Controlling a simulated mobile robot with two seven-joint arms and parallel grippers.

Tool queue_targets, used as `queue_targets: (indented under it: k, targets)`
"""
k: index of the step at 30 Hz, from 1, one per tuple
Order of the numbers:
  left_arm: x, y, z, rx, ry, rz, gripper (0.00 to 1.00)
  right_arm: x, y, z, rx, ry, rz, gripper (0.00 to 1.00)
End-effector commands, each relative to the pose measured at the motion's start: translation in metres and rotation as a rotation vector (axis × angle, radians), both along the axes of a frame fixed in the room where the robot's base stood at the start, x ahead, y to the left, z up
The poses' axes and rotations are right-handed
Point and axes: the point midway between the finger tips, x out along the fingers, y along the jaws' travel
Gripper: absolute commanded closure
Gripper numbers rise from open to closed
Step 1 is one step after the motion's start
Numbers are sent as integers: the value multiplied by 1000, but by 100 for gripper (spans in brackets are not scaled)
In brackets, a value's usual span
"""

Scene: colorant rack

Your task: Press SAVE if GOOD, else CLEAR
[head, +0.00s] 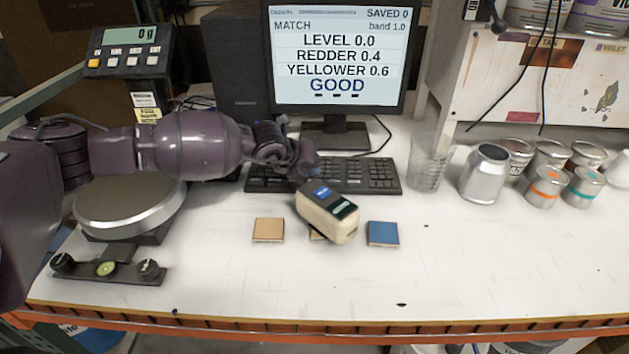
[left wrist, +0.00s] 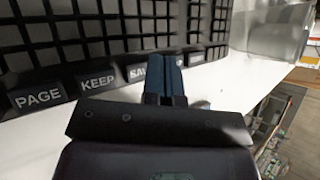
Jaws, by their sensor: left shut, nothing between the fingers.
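The monitor (head: 337,60) reads MATCH, LEVEL 0.0, REDDER 0.4, YELLOWER 0.6 and GOOD, with SAVED 0 and band 1.0 at the top. The black keyboard (head: 365,176) lies in front of it. In the left wrist view the keyboard's near row shows a PAGE key (left wrist: 38,96), a KEEP key (left wrist: 98,80) and a SAVE key (left wrist: 136,73), partly hidden by my fingers. Another key (left wrist: 196,58) right of them has no readable label. My left gripper (head: 306,164) is shut and empty, its tips at the SAVE key; contact cannot be told. My right gripper is out of view.
A beige handheld device (head: 328,217) stands in front of the keyboard between a tan tile (head: 268,231) and a blue tile (head: 383,233). A clear beaker (head: 430,165), a metal jug (head: 485,172) and several cans stand right. A scale (head: 130,205) is left.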

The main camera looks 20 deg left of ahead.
Motion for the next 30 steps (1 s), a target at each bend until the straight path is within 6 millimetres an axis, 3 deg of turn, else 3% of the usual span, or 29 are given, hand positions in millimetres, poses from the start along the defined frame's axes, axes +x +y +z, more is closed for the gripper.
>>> queue_targets:
  k: [18, 30]
  targets:
    - [0, 0, 0, 0, 0, 0, 100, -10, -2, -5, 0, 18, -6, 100]
    - [0, 0, 0, 0, 0, 0, 100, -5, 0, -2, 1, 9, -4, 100]
